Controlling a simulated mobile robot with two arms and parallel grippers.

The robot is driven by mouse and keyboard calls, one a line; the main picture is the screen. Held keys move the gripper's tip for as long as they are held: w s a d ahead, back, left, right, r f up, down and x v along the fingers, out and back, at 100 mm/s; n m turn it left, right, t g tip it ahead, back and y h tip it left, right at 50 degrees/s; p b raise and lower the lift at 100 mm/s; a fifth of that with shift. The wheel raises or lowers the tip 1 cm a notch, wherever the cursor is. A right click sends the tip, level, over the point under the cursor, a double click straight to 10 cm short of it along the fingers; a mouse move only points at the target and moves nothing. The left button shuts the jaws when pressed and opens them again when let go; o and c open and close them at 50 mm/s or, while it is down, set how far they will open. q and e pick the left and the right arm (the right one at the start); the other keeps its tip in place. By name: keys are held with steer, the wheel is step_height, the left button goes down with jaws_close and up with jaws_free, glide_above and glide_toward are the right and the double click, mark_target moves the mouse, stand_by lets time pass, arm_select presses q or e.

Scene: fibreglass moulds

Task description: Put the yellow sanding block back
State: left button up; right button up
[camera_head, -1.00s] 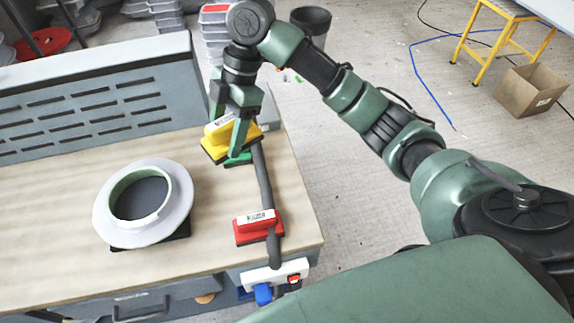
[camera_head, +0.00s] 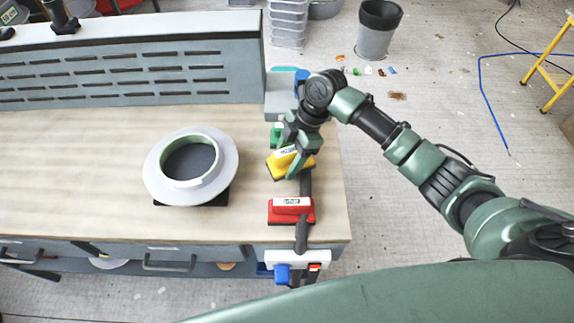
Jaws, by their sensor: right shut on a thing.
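The yellow sanding block (camera_head: 283,165) is between the fingers of my right gripper (camera_head: 292,158), which is shut on it. It is tilted and sits over the right end of the bench, between a green block (camera_head: 276,135) behind and a red block (camera_head: 290,207) in front. I cannot tell whether its underside touches the bench. The fingers hide part of the yellow block, and the green block is partly hidden. My left gripper is not in view.
A white ring-shaped mould (camera_head: 158,180) sits on the wooden bench top (camera_head: 80,180), left of the blocks. A dark hose (camera_head: 303,220) runs beside the red block to a front socket box (camera_head: 297,257). The bench's left part is clear.

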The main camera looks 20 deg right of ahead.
mark_target(287, 168)
step_height(287, 168, down, 4)
steer(key=shift+r+p, duration=0.2)
steer(key=shift+p, duration=0.1)
steer(key=shift+f, duration=0.15)
steer(key=shift+f, duration=0.2)
steer(key=o, duration=1.2)
steer(key=shift+r, duration=0.1)
steer(key=shift+r, duration=0.1)
steer(key=b+v, duration=0.2)
steer(key=v, duration=1)
steer(key=shift+s+r, duration=0.1)
